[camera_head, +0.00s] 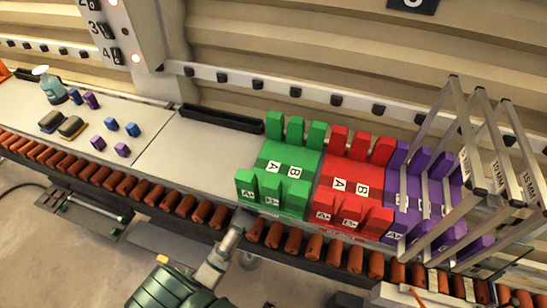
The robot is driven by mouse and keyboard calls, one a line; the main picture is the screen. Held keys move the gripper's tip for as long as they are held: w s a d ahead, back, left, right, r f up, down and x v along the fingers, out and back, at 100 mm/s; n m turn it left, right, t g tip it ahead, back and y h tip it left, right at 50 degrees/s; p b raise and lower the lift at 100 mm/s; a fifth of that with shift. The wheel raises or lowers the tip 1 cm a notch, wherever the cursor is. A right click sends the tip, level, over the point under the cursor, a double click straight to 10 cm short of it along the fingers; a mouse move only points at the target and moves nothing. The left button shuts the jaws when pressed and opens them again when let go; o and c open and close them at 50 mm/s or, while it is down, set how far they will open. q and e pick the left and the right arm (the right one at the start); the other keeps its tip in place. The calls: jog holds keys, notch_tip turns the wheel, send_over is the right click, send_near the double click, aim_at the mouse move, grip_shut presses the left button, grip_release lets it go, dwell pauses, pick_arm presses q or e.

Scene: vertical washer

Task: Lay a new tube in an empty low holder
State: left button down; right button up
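Three coloured holders stand side by side on the bench: a green holder (283,157), a red holder (346,177) and a purple holder (409,217). Each has upright blocks along its back and front edges with gaps between them. White A and B labels show on the green and red ones. The green and red holders look empty. Metal frames partly cover the purple one, so I cannot tell whether anything lies in it. I cannot make out a loose tube. Neither of my grippers can be recognised.
Slanted metal frames (497,160) marked 15 MM rise at the right. A roller conveyor (160,193) runs along the front. A black trough (222,119) lies behind. Sponges (72,127), a spray bottle (52,88) and several small blocks sit left. A green ribbed unit (172,288) stands in front.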

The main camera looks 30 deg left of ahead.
pick_arm(q)
jog(key=shift+d+f, duration=0.15)
jog(key=shift+d, duration=0.2)
pick_arm(e)
jog(key=shift+d, duration=0.45)
pick_arm(q)
jog(key=shift+s+d, duration=0.1)
pick_arm(e)
jog(key=shift+a, duration=0.15)
